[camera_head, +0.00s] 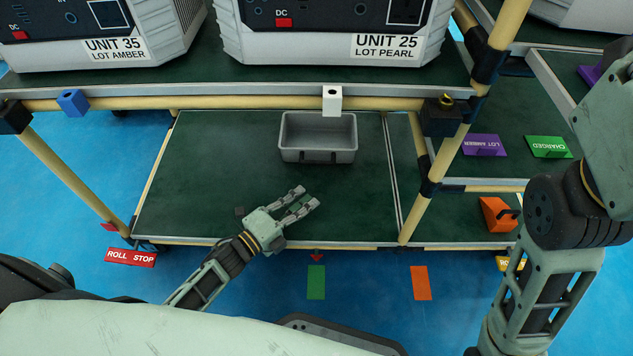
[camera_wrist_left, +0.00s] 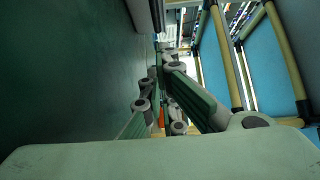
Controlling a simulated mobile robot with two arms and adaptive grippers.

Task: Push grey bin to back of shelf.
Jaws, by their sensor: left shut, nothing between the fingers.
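The grey bin (camera_head: 318,156) is an open-topped tray. It stands upright on the dark green lower shelf (camera_head: 220,170), towards the back, and its rear edge lies close to the upper deck's front rail. My left gripper (camera_head: 306,198) is over the front half of that shelf, nearer to me than the bin and apart from it. Its fingers are shut with nothing between them and point right and slightly away from me. In the left wrist view the fingers (camera_wrist_left: 172,95) run alongside the dark green surface. My right arm shows at the right, but its gripper is out of view.
The upper deck carries UNIT 35 (camera_head: 120,60) and UNIT 25 (camera_head: 330,55). A yellow rail (camera_head: 220,104) with a white block (camera_head: 332,100) runs along its front. A yellow post (camera_head: 447,140) stands right of the bin. The shelf left of the bin is clear.

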